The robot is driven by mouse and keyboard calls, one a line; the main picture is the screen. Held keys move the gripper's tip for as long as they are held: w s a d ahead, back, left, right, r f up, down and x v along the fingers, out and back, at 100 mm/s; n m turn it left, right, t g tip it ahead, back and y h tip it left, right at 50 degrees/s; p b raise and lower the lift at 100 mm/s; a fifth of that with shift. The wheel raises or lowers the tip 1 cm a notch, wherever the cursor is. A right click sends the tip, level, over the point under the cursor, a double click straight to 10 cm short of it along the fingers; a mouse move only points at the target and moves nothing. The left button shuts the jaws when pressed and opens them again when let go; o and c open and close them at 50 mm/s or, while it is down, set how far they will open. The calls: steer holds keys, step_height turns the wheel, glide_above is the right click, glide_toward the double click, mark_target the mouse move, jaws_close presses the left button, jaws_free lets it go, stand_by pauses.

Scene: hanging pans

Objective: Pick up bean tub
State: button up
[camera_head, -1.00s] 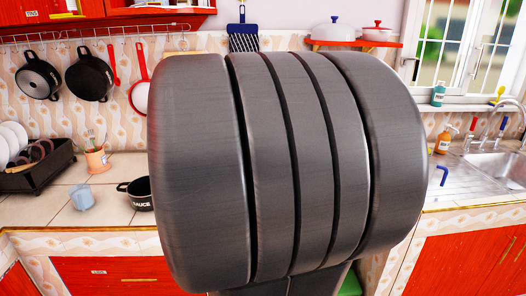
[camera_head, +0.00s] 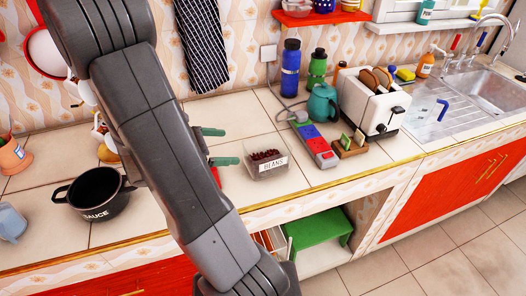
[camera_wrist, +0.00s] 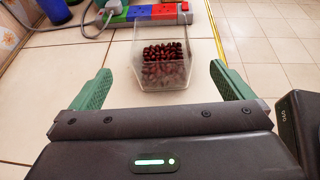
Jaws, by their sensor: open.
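The bean tub (camera_head: 267,164) is a clear container of dark red beans with a label reading BEANS. It stands on the tiled counter in the middle of the head view. In the wrist view the tub (camera_wrist: 162,72) lies straight ahead, between the lines of the two fingers and a little beyond their tips. My gripper (camera_head: 222,146) has green fingers and points right towards the tub in the head view. My arm hides part of the counter left of the tub.
A red and blue power strip (camera_head: 314,145) and a small wooden holder (camera_head: 350,147) lie right of the tub. A toaster (camera_head: 372,103), teal kettle (camera_head: 322,102) and bottles (camera_head: 291,69) stand behind. A black sauce pot (camera_head: 96,192) is left. The counter's front edge (camera_head: 300,196) is close.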

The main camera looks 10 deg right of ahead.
mark_target(262, 148)
steer(key=shift+p+x, duration=0.75)
steer(key=shift+x, duration=5.75)
steer(key=shift+s, duration=0.2)
steer(key=c, duration=1.2)
